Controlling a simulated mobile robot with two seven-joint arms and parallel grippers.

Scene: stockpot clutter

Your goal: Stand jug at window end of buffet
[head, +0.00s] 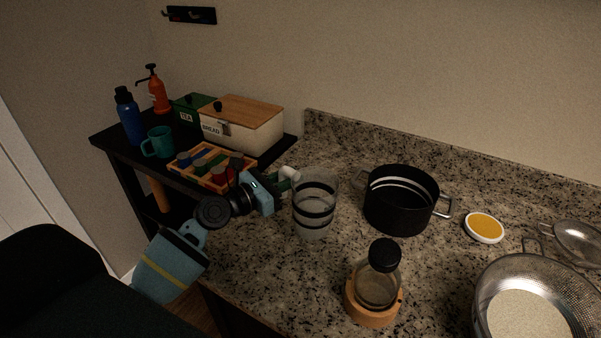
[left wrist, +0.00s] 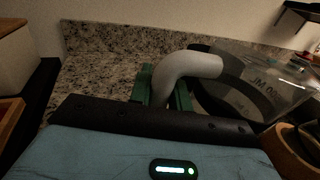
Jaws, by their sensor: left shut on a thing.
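The jug (head: 315,208) is a clear vessel with dark bands, upright over the left part of the granite counter (head: 265,255). I cannot tell whether its base touches the stone. My left gripper (head: 284,184) comes in from the left and is shut on the jug's pale grey handle. The left wrist view shows the curved handle (left wrist: 190,68) between the green fingers, with the jug's clear body (left wrist: 262,82) beyond, at the right. My right gripper is not in view. No window shows.
A black pot (head: 400,205) stands right of the jug; a glass bottle with a wooden base (head: 372,310) stands in front. A strainer (head: 490,290) is farther right. Left, a dark shelf unit (head: 112,143) holds a bread box (head: 250,130), a wooden tray (head: 190,172) and a teal mug (head: 160,142).

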